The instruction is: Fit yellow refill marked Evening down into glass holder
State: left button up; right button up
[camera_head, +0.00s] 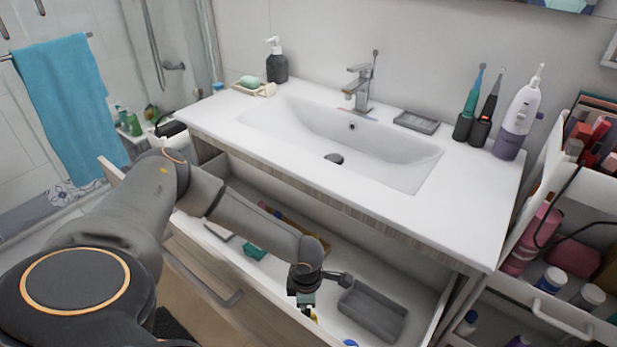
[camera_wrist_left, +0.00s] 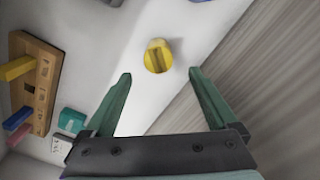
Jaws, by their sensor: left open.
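My left gripper (camera_head: 304,306) reaches down into the open drawer; it is open and empty. In the left wrist view, its two green fingers (camera_wrist_left: 159,74) point toward a round yellow piece (camera_wrist_left: 157,55) with a raised bar across its top. The yellow piece is on the white drawer floor, just beyond the fingertips and apart from them. A bit of yellow shows below the gripper in the head view (camera_head: 313,316). No Evening marking is readable on it. I cannot make out a glass holder. My right gripper is not in view.
A wooden rack (camera_wrist_left: 40,88) holds yellow, blue and red pieces at left in the wrist view. A teal box (camera_wrist_left: 71,121) is near it. A grey tray (camera_head: 372,313) lies right of the gripper in the drawer. The countertop (camera_head: 470,190) overhangs the drawer.

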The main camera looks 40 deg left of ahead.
pick_arm(q)
jog(key=f, duration=0.3)
jog(key=f+b, duration=0.1)
jog(key=f, duration=0.2)
jog(key=shift+w+d, duration=0.1)
jog(key=shift+w, duration=0.1)
grip_shut()
dwell(0.5)
